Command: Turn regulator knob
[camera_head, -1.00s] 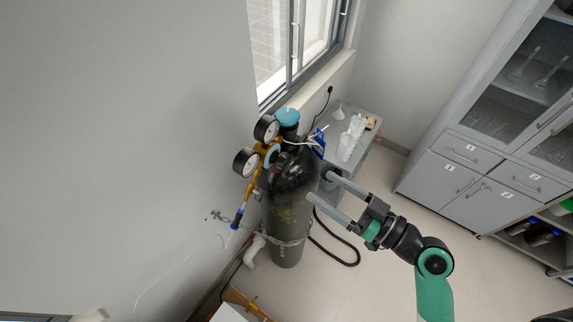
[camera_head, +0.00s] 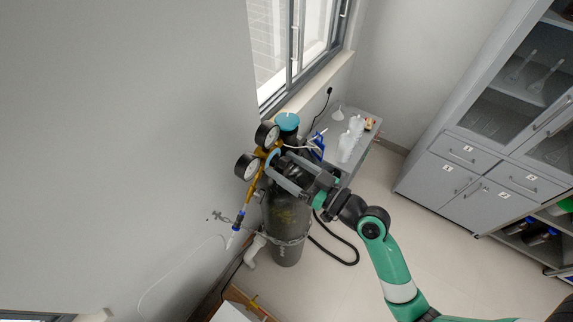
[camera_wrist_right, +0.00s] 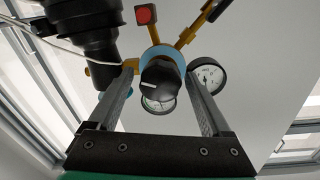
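The gold regulator with its light-blue body (camera_head: 271,158) sits at the top of the dark gas cylinder (camera_head: 284,220). In the right wrist view, its black knob (camera_wrist_right: 160,84), with a white mark, faces the camera. My right gripper (camera_head: 273,166) is at the regulator, and its fingers partly cover it. In the wrist view the fingers (camera_wrist_right: 160,74) are open, one on each side of the knob, with narrow gaps showing. Two round gauges (camera_head: 257,150) stand on the regulator's left; in the wrist view one gauge (camera_wrist_right: 206,78) is right of the knob. My left gripper is not in view.
The wall is close on the left. A chain (camera_head: 285,240) crosses the cylinder. A small grey table (camera_head: 366,135) with bottles stands behind it, and a black hose (camera_head: 340,253) lies on the floor. Cabinets (camera_head: 478,175) stand at the right, with open floor between.

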